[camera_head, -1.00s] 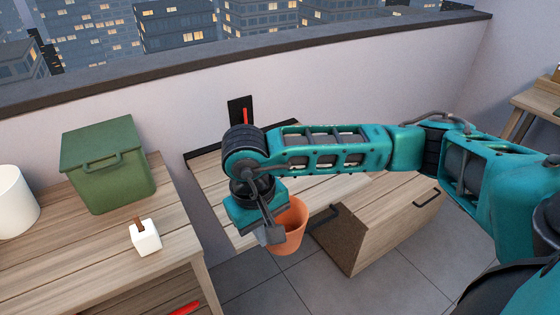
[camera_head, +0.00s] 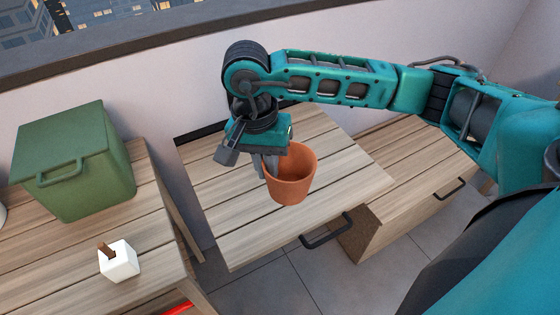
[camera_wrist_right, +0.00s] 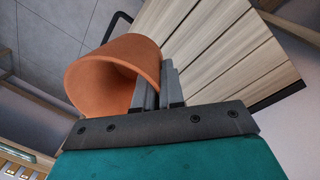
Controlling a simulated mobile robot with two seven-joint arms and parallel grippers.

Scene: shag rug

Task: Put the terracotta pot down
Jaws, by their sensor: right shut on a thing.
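The terracotta pot (camera_head: 292,177) is upright with its opening facing up, in the middle of the head view. My right gripper (camera_head: 268,165) is shut on the left side of its rim and wall. In the right wrist view the pot (camera_wrist_right: 105,75) shows at upper left, with the gripper fingers (camera_wrist_right: 168,88) at its edge. The pot is over the slatted wooden surface with a dark handle (camera_head: 222,215); I cannot tell whether its base touches the wood. My left gripper is not in view.
A wooden cabinet with a dark handle (camera_head: 400,205) stands at right. Bare slats lie around the pot. A wall runs behind.

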